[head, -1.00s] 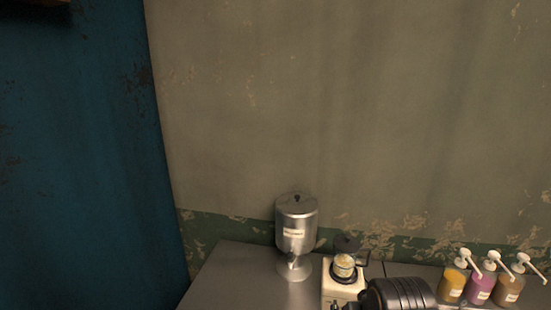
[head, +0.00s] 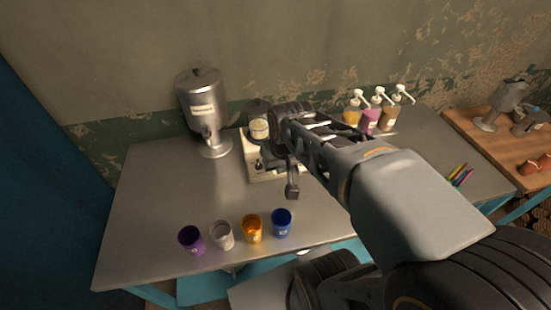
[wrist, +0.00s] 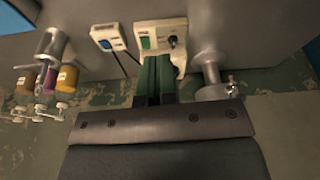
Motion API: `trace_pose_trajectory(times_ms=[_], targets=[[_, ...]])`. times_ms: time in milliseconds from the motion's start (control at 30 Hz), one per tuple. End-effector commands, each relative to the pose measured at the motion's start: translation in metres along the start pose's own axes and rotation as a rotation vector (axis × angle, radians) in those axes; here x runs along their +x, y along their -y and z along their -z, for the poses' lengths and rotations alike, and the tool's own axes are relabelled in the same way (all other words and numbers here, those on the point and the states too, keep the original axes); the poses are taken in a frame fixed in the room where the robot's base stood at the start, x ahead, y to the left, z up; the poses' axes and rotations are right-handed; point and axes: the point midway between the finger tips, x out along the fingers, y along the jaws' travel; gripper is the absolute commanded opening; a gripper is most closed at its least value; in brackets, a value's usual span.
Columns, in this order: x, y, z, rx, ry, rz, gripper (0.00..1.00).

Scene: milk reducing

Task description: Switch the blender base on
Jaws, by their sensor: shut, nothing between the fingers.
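The cream blender base (head: 262,173) stands on the steel table, with a dark-lidded glass jar (head: 259,129) on it. My arm hides its right side. In the wrist view the base (wrist: 147,27) shows a green patch and a dark knob (wrist: 174,42) on its face. My gripper (head: 292,191) is in front of the base at its right in the head view. In the wrist view its green fingers (wrist: 155,58) are together and empty, with tips close to the base's lower edge. I cannot tell whether they touch it.
A steel dispenser (head: 204,112) stands left of the base. Several cups, including a purple cup (head: 192,240) and a blue cup (head: 282,222), line the front. Pump bottles (head: 371,117) stand at the back right. A white device with a blue panel (wrist: 110,38) is beside the base.

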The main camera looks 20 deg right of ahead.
Motion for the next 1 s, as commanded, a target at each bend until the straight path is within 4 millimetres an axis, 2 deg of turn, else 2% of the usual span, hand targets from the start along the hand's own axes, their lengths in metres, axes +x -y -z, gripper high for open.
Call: trace_pose_trajectory(times_ms=[33, 100, 300, 467, 567, 733, 867, 1000], targets=[[0.023, -0.006, 0.009, 0.018, 0.027, -0.005, 0.00], [0.038, -0.013, 0.025, 0.038, 0.052, -0.010, 0.00], [0.078, -0.034, 0.071, 0.084, 0.110, -0.020, 0.00], [0.100, -0.050, 0.105, 0.108, 0.132, -0.024, 0.00], [0.103, -0.056, 0.122, 0.114, 0.133, -0.026, 0.00], [0.090, -0.058, 0.143, 0.110, 0.111, -0.027, 0.00], [0.082, -0.059, 0.148, 0.106, 0.103, -0.027, 0.00], [0.082, -0.058, 0.145, 0.104, 0.115, -0.026, 0.00]])
